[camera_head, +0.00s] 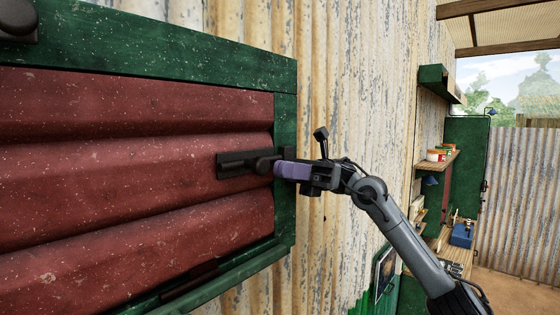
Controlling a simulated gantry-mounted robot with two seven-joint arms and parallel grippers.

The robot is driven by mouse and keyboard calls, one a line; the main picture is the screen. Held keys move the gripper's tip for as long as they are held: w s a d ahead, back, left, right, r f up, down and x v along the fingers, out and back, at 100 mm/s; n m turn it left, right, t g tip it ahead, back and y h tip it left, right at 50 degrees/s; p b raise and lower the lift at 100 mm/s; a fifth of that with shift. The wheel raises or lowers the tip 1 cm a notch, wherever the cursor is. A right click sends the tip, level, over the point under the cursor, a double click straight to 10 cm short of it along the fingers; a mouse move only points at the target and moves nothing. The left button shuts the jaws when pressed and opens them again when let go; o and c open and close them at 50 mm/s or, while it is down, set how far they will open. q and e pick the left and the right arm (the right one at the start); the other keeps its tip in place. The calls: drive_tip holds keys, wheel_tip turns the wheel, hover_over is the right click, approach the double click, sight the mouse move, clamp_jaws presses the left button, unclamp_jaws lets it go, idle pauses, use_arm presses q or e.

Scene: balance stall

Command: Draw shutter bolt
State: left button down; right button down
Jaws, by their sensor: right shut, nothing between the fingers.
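The shutter bolt (240,161) is a dark metal bar with a round knob (264,165), mounted near the right edge of the red corrugated shutter (130,150). The shutter sits in a green wooden frame (285,220). My right gripper (278,170) reaches in from the right with its purple fingers pointing left. It is shut, with its fingertips right by the knob and the bolt's right end. I cannot tell whether they touch. The gripper hides part of the bolt's right end and the frame behind it. My left gripper is not in view.
A pale corrugated wall (345,90) runs right of the frame. Further right are a wooden shelf (437,163) with small tins and a blue box (462,236) on a lower bench. A dark knob (18,18) shows at the top left. Open ground lies at the far right.

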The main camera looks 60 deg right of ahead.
sight(267, 171)
drive_tip(key=shift+p+x, duration=0.45)
drive_tip(key=shift+x, duration=0.75)
drive_tip(key=shift+f+x, duration=0.25)
drive_tip(key=shift+x, duration=0.75)
drive_tip(key=shift+s, duration=0.1)
